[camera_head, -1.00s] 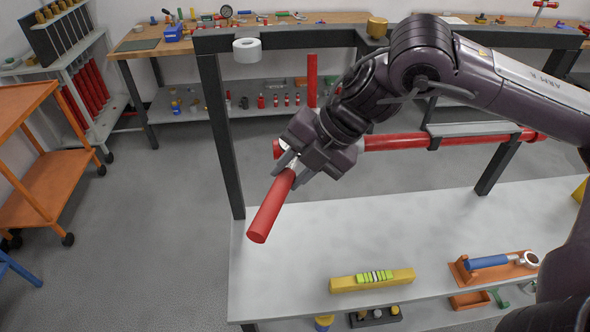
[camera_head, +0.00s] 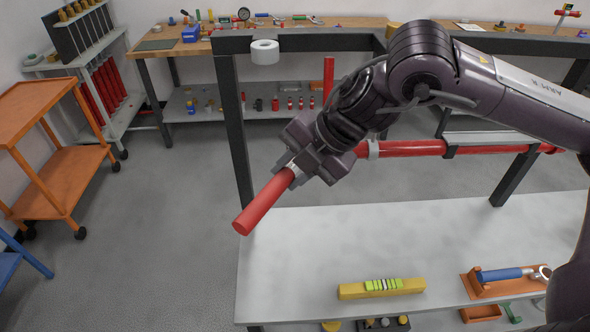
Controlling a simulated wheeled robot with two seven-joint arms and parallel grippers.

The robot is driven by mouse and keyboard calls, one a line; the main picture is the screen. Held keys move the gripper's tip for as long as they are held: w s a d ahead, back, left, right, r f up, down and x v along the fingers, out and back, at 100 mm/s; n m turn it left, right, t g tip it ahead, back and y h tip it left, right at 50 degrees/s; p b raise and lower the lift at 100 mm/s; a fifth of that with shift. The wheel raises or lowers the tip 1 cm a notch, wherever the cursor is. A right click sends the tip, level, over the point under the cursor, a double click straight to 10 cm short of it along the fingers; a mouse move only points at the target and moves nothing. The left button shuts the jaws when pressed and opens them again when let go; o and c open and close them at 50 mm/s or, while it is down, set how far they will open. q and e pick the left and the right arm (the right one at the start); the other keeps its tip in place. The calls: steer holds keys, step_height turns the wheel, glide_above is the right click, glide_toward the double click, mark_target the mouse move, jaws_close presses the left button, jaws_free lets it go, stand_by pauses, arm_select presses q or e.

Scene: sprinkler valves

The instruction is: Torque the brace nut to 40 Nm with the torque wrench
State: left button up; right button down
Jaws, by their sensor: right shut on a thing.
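My right gripper (camera_head: 297,172) is shut around the metal end of a thick red bar (camera_head: 262,203). A blue-handled tool with a metal ring head (camera_head: 505,274), wrench-like, lies in an orange cradle (camera_head: 473,284) at the bench's right. A red pipe (camera_head: 412,148) runs behind my right wrist, with a metal collar (camera_head: 373,149). My wrist hides its left part. I cannot make out the brace nut. My left gripper is not in view.
A dark frame (camera_head: 233,130) rises from the grey bench (camera_head: 300,240). A yellow bar with green strips (camera_head: 350,291) lies on its front edge. A white roll (camera_head: 265,52) hangs on the frame. An orange trolley (camera_head: 60,170) stands left; floor between is clear.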

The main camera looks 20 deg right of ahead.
steer(key=shift+w+a+r+m, duration=0.1)
steer(key=shift+w+a+m, duration=0.3)
steer(key=shift+w+a, duration=0.05)
stand_by(0.7)
steer(key=shift+w+a+m+t+h, duration=0.5)
steer(key=shift+w+a+m, duration=0.1)
steer(key=shift+w, duration=0.2)
steer(key=shift+w+a+m, duration=0.2)
steer(key=shift+w+m, duration=0.1)
steer(key=shift+w+a, duration=0.1)
steer(key=shift+w, duration=0.15)
stand_by(0.7)
steer(key=shift+w+a+m+t+h+p, duration=0.3)
steer(key=shift+w+m, duration=0.2)
steer(key=shift+w, duration=0.1)
steer(key=shift+w+a+m+t+h+p, duration=0.2)
steer(key=shift+w+a+m+h, duration=0.1)
steer(key=shift+w+m, duration=0.25)
steer(key=shift+w, duration=0.2)
steer(key=shift+w+a, duration=0.1)
steer(key=shift+w, duration=0.05)
stand_by(0.5)
